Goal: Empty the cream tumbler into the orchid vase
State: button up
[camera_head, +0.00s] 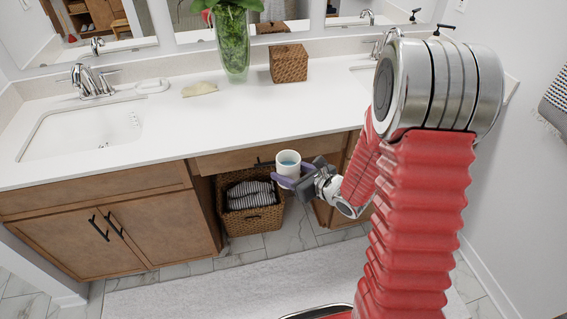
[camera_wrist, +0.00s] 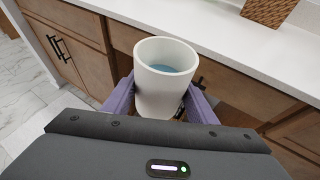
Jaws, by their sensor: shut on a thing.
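The cream tumbler (camera_head: 288,160) is upright in my gripper (camera_head: 287,181), with blue liquid inside. It is held in front of the vanity, near the front edge of the counter. In the wrist view the tumbler (camera_wrist: 165,82) sits between the two purple fingers of my gripper (camera_wrist: 157,98), which are shut on it. A clear glass vase (camera_head: 233,45) with green leaves stands at the back of the counter, up and left of the tumbler; it looks like the orchid vase. Its top is cut off by the picture's edge, and I see no clear flowers. The vase is not in the wrist view.
A woven box (camera_head: 289,63) stands right of the vase. A soap-like piece (camera_head: 200,89) lies left of it, beside the sink (camera_head: 82,134). The white counter (camera_head: 205,130) is clear in front of the vase. A basket with striped towels (camera_head: 251,214) sits below.

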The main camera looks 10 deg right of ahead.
jog(key=w+r+m+h, duration=0.1)
jog(key=w+r, duration=0.2)
jog(key=r, duration=0.7)
jog(key=w+r+m+t+h, duration=0.1)
jog(key=w+r, duration=0.3)
jog(key=r, duration=0.6)
jog(key=shift+w, duration=0.1)
